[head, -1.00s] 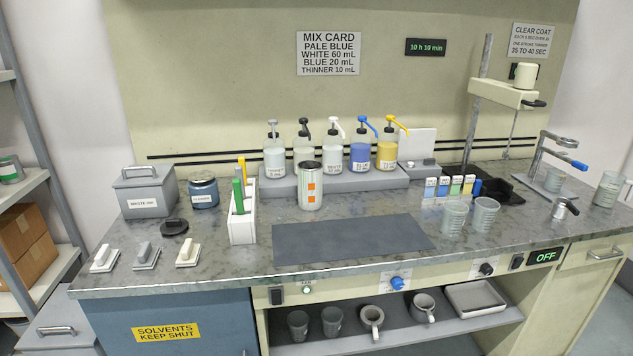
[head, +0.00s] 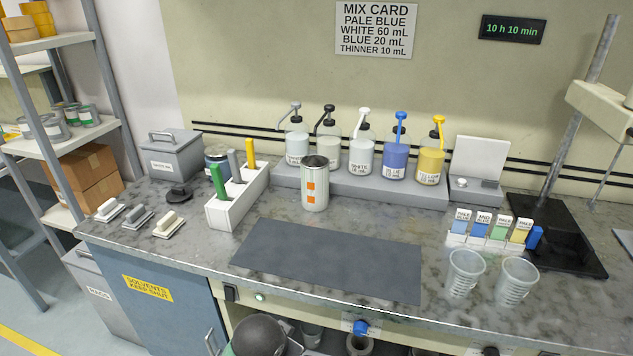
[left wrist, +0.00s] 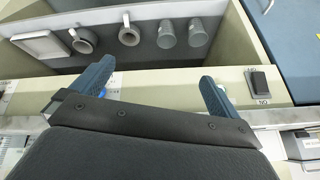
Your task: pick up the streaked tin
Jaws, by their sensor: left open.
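A pale metal tin (head: 315,188) with orange square marks stands upright on the counter in the head view. It is in front of the pump-bottle riser and behind the dark mat; I take it for the streaked tin, though streaks are hard to make out. My left gripper (left wrist: 155,82) shows in the left wrist view, its two blue fingers spread with nothing between them. It is in front of the counter's front panel and open shelf, away from the tin. The tin is not visible in the left wrist view. My right gripper is in neither current view.
A white rack (head: 238,200) with coloured handles stands left of the tin. Several pump bottles stand on the riser (head: 420,197) behind. The dark mat (head: 330,258) is bare. Two clear cups (head: 465,273) stand right. The counter's front edge lies above the shelf of mugs (left wrist: 129,36).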

